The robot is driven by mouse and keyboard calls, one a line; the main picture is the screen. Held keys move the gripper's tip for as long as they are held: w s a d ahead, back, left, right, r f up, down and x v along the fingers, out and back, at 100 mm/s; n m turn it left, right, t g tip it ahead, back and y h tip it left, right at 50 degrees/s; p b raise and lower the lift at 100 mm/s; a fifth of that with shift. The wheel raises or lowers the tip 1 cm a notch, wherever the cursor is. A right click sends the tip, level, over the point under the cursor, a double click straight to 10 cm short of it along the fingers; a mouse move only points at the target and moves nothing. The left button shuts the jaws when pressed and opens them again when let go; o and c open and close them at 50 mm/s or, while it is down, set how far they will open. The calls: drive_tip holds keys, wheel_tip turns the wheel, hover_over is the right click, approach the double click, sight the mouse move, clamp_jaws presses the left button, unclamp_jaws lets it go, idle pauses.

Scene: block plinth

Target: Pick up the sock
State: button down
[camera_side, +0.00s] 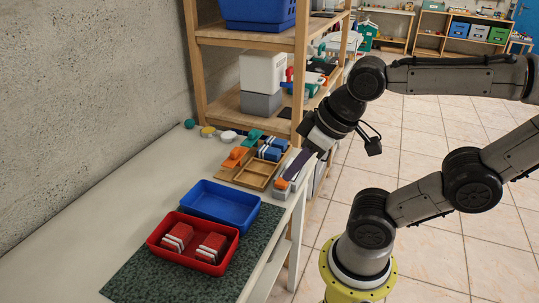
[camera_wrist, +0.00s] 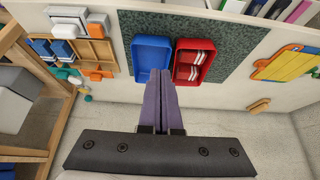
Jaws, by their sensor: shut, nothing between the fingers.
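No thing in either view is clearly a sock. My gripper (camera_side: 289,177) is over the right edge of the table in the side view, beside the wooden tray. Its long purple-grey fingers also show in the wrist view (camera_wrist: 162,78), closed together with nothing between them. In the wrist view their tips overlap the gap between a blue bin (camera_wrist: 152,52) and a red bin (camera_wrist: 181,77). The red bin holds red and white pieces (camera_side: 211,246); I cannot tell what they are.
A wooden tray (camera_side: 256,176) with orange and blue pieces lies farther back. A wooden shelf (camera_side: 302,60) rises behind.

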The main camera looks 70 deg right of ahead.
drive_tip(key=c, duration=0.6)
unclamp_jaws()
drive_tip(key=w+d+r+n, duration=0.3)
drive_tip(key=w+r, duration=0.4)
drive_tip(key=m+g, duration=0.3)
drive_tip(key=g, duration=0.3)
hover_over(268, 150)
wheel_tip(268, 150, down, 12)
drive_tip(key=r, duration=0.1)
wheel_tip(268, 150, down, 14)
drive_tip(key=shift+w+d+r, duration=0.1)
